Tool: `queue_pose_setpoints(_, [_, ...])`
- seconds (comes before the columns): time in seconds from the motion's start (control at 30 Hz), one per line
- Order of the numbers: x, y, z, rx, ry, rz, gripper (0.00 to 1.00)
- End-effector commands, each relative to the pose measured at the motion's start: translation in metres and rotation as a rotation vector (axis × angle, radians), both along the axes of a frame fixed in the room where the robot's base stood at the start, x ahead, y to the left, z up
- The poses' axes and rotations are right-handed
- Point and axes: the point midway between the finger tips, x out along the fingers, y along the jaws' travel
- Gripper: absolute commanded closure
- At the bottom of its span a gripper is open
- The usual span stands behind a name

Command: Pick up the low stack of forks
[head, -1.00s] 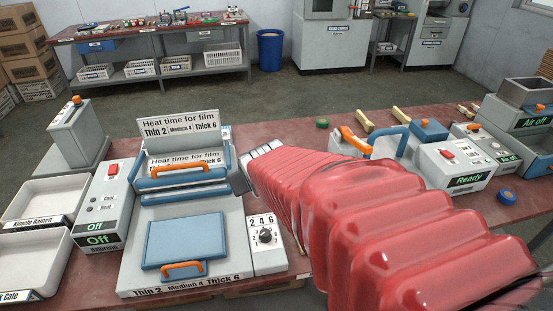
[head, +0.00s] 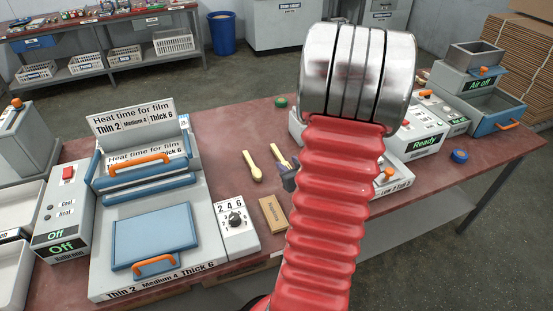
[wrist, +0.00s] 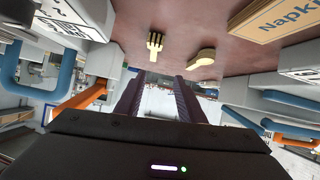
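The low stack of forks (head: 280,155) is pale yellow wood and lies on the red-brown table, right of a stack of spoons (head: 251,166). In the wrist view the forks (wrist: 154,44) show tines and handle end-on, just beyond the fingertips and roughly in line with the gap between them. My gripper (head: 288,174) shows as a dark finger close to the forks' near end; my arm hides part of it. In the wrist view my gripper's two dark fingers (wrist: 158,80) stand apart with nothing between them. The spoons (wrist: 201,58) lie to the right there.
A napkin box (head: 273,214) lies nearer than the spoons. The film press (head: 150,240) and its dial box (head: 236,226) stand left. A machine marked Ready (head: 424,145) stands right, beside a blue roll (head: 459,156).

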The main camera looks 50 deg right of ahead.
Motion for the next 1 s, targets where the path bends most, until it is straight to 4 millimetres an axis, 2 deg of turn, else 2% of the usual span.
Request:
queue_pose_setpoints(0.03, [-0.010,-0.005,-0.008,0.014,-0.025,-0.009,0.65])
queue_pose_setpoints(0.2, [-0.025,-0.010,-0.017,0.031,-0.093,-0.015,0.65])
queue_pose_setpoints(0.57, [-0.027,-0.010,-0.018,0.033,-0.111,-0.013,0.65])
queue_pose_setpoints(0.77, [-0.020,-0.013,-0.021,0.034,-0.110,-0.011,0.65])
queue_pose_setpoints(1.0, [0.006,-0.027,-0.034,0.034,-0.110,-0.010,0.65])
